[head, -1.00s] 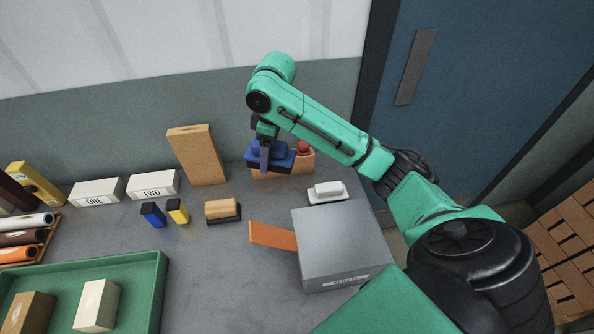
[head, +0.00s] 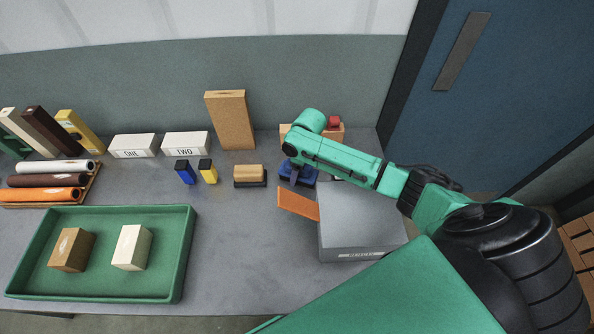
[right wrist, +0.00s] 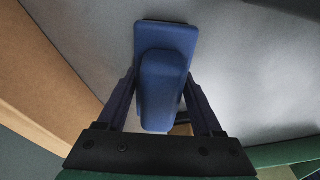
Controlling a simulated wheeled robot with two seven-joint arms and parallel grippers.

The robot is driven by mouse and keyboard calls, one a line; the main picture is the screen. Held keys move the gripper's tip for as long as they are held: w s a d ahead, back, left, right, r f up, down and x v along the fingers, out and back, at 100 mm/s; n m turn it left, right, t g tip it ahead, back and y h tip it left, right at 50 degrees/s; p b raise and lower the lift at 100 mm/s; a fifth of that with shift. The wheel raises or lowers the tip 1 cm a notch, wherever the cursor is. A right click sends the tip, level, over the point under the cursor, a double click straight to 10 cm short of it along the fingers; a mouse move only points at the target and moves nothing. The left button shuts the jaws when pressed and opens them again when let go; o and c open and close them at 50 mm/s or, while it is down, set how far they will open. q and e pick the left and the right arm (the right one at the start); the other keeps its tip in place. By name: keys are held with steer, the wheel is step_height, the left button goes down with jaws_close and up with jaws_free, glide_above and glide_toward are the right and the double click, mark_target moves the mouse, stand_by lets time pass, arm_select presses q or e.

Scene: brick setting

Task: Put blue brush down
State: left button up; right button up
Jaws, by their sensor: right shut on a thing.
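The blue brush (head: 299,178) is in my right gripper (head: 297,170), in front of the tan holder (head: 288,131) at the back of the grey table (head: 240,215). The right wrist view shows the blue brush (right wrist: 165,75) between the two dark fingers of my right gripper (right wrist: 163,95), which are shut on its raised grip. Its flat base faces the grey tabletop; I cannot tell whether it touches. My left gripper is not in view.
A grey box (head: 360,215) with an orange flap (head: 298,203) stands just in front of the brush. A tan brush with a dark base (head: 249,174) is to its left. A red-topped piece (head: 334,122) sits at the holder. A green tray (head: 185,240) is at front left.

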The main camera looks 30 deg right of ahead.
steer(key=shift+f, duration=0.1)
steer(key=o, duration=1.2)
steer(key=shift+o, duration=0.6)
steer(key=r, duration=0.4)
steer(key=s+r, duration=0.1)
steer(key=r, duration=0.3)
steer(key=d+r, duration=0.1)
steer(key=r, duration=0.3)
steer(key=shift+s+r+b, duration=0.15)
steer(key=shift+s+b, duration=0.05)
steer(key=shift+b, duration=0.1)
